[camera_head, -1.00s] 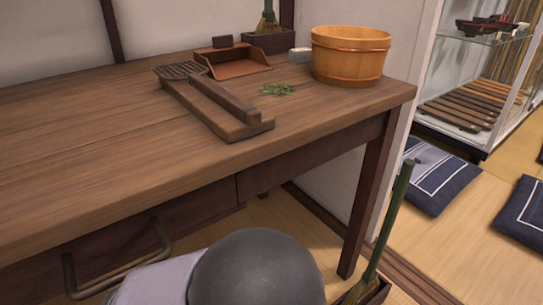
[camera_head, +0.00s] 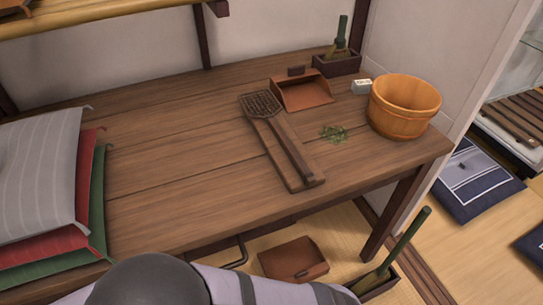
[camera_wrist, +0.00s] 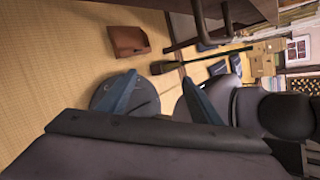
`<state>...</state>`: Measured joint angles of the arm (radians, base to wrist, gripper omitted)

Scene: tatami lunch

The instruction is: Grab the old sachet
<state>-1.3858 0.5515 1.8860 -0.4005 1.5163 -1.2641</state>
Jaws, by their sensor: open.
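I cannot make out anything that is clearly an old sachet in either view. A small heap of green leaves (camera_head: 335,133) lies loose on the wooden table (camera_head: 180,200), and a small white block (camera_head: 361,87) sits behind it beside the tub. My gripper (camera_wrist: 158,76) shows in the wrist view with its two blue fingers apart and nothing between them. It is away from the tabletop, with floor in view beyond it. The head view shows my arm at the bottom edge but not the gripper.
Below are another dustpan (camera_head: 293,260) and a green-handled broom (camera_head: 400,250). The table's middle left is clear.

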